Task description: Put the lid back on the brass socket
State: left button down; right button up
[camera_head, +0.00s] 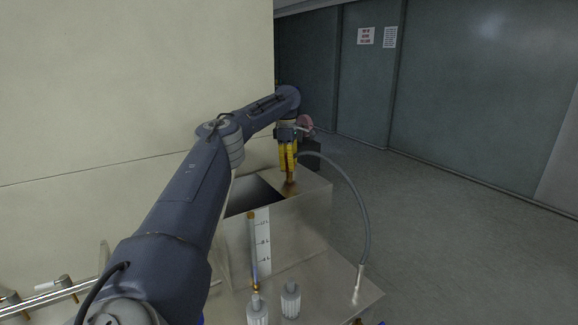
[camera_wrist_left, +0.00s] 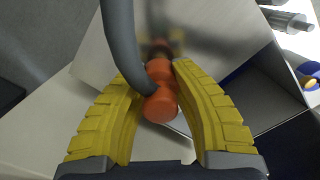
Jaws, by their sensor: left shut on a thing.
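My left gripper (camera_head: 288,168) points down over the top of the metal tank, with its yellow fingers close together. In the left wrist view the fingers (camera_wrist_left: 158,75) are shut on an orange fitting (camera_wrist_left: 161,103) with a rounded end. A grey hose (camera_wrist_left: 123,45) meets this fitting. I cannot tell whether the fitting is the lid. A brass socket (camera_head: 290,187) shows just below the fingertips on the tank top, and it is blurred beyond them in the wrist view (camera_wrist_left: 158,48). Whether the fitting touches the socket is unclear. My right gripper is not in view.
The metal tank (camera_head: 305,232) has a dark opening (camera_head: 250,197) left of the socket and a scale (camera_head: 262,243) on its front. The hose (camera_head: 361,205) arcs down to the lower ledge (camera_head: 330,295). Two ribbed grey knobs (camera_head: 290,301) (camera_head: 257,311) stand there.

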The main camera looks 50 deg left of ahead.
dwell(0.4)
pick_arm(q)
jog(key=c, duration=0.6)
grip_release()
jog(key=shift+r, duration=3.45)
jog(key=shift+c, duration=0.4)
grip_shut()
